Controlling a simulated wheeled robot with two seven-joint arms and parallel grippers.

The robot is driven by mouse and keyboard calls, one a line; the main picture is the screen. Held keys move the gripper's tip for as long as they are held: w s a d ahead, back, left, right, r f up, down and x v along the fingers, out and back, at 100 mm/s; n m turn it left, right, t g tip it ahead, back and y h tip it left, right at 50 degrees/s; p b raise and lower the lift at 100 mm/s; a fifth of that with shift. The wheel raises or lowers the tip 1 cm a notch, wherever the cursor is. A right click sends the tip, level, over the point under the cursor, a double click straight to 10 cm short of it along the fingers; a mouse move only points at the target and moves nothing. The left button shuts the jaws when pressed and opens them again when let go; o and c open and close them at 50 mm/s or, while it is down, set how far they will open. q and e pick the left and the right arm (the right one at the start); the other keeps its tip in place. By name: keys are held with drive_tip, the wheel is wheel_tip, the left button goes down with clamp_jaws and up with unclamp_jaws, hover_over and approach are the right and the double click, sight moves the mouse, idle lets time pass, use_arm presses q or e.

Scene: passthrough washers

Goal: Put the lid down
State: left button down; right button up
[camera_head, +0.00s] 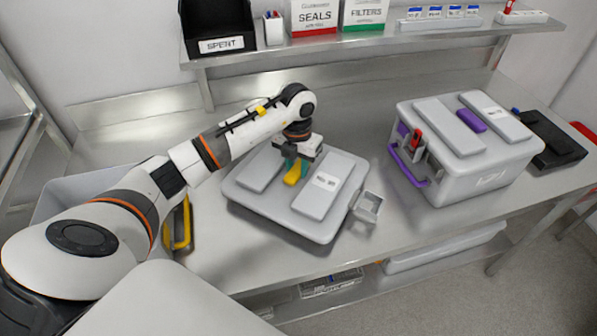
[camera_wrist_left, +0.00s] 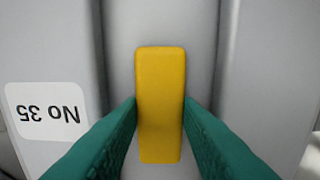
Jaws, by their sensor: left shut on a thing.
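The light grey lid (camera_head: 283,212) has two raised panels, a label and a yellow handle (camera_head: 294,174). It lies level over the middle of the steel bench; I cannot tell whether it touches the bench or hangs just above it. My left gripper (camera_head: 293,166) is above the lid's middle, shut on the yellow handle. In the left wrist view, the green fingers (camera_wrist_left: 160,118) press on both sides of the handle (camera_wrist_left: 160,75), and a label reading "No 35" (camera_wrist_left: 47,114) shows on a panel. My right gripper is not in view.
A closed grey case (camera_head: 478,165) with purple handles stands on the right of the bench, beside a black flat object (camera_head: 553,143). A grey bin (camera_head: 72,195) at left is partly behind my arm. A shelf (camera_head: 350,41) with boxes runs behind. Bare bench (camera_head: 385,255) shows at front.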

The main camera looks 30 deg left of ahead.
sight(297, 169)
use_arm(q)
wheel_tip(297, 169, down, 3)
drive_tip(key=shift+r+p, duration=0.1)
drive_tip(key=shift+p, duration=0.3)
drive_tip(key=shift+f, duration=0.25)
drive_tip(key=shift+f, duration=0.1)
drive_tip(key=c, duration=1.5)
unclamp_jaws()
drive_tip(key=shift+f, duration=0.15)
drive_tip(key=o, duration=0.4)
drive_tip(key=shift+s, duration=0.1)
drive_tip(key=shift+o, duration=0.2)
